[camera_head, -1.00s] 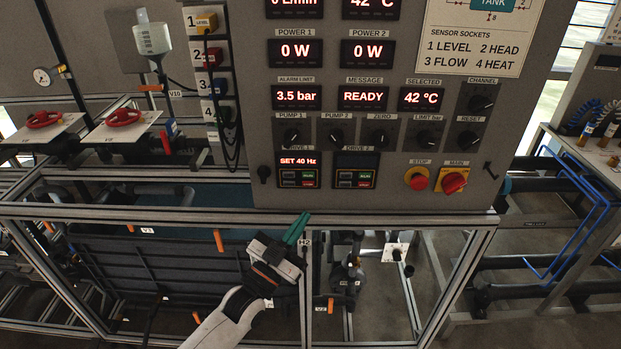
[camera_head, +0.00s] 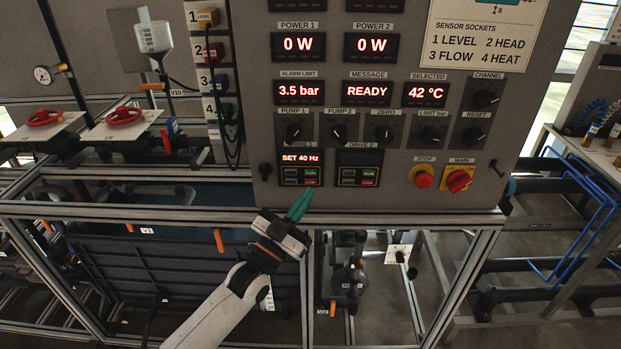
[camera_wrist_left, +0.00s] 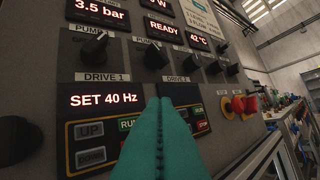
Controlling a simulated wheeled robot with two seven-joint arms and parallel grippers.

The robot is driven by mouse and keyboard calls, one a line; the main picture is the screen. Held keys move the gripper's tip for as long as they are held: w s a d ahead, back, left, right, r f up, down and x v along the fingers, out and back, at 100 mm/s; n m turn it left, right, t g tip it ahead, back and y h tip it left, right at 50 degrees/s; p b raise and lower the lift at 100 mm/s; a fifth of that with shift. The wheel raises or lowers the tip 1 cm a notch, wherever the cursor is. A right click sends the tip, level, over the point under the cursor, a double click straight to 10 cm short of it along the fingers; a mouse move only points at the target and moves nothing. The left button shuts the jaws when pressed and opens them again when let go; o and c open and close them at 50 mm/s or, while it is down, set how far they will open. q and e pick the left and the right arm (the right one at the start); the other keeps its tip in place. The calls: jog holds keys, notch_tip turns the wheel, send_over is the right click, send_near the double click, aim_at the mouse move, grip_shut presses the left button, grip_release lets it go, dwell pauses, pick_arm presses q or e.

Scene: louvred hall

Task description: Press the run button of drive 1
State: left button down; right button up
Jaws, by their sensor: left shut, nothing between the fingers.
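The drive 1 unit (camera_head: 300,168) is on the lower left of the grey control panel, its display lit with "SET 40 Hz". Its green RUN button (camera_head: 310,173) shows in the head view, above a red stop button. In the left wrist view the RUN button (camera_wrist_left: 127,124) is partly hidden by my fingers. My left gripper (camera_head: 300,206) has green fingers, shut and empty, pointing up just below drive 1 in the head view. The fingers also fill the middle of the left wrist view (camera_wrist_left: 160,135). I cannot tell whether they touch the panel. My right gripper is not in view.
The drive 2 unit (camera_head: 358,168) sits to the right, its display dark. A red stop button (camera_head: 423,177) and a red main switch (camera_head: 459,181) are further right. A row of black knobs (camera_head: 338,132) is above. A metal frame rail (camera_head: 400,219) runs below the panel.

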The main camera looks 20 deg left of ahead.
aim_at(310, 172)
pick_arm(q)
jog(key=shift+w+a+b, duration=0.2)
jog(key=shift+w+b, duration=0.1)
jog(key=shift+w, duration=0.45)
jog(key=shift+w+a+b, duration=0.25)
jog(key=shift+w+b, duration=0.1)
jog(key=shift+w, duration=0.35)
jog(key=shift+w+a+b, duration=0.2)
jog(key=shift+w+b, duration=0.1)
jog(key=shift+w, duration=0.45)
jog(key=shift+w, duration=0.1)
jog(key=shift+w+a, duration=0.1)
jog(key=shift+w, duration=0.2)
dwell(0.3)
jog(key=shift+w+a+b, duration=0.15)
jog(key=shift+w+b, duration=0.2)
jog(key=shift+b, duration=0.05)
dwell(0.4)
jog(key=shift+s, duration=0.15)
dwell(0.3)
jog(key=shift+s+d+p, duration=0.25)
jog(key=shift+s+p, duration=0.3)
jog(key=shift+s, duration=0.1)
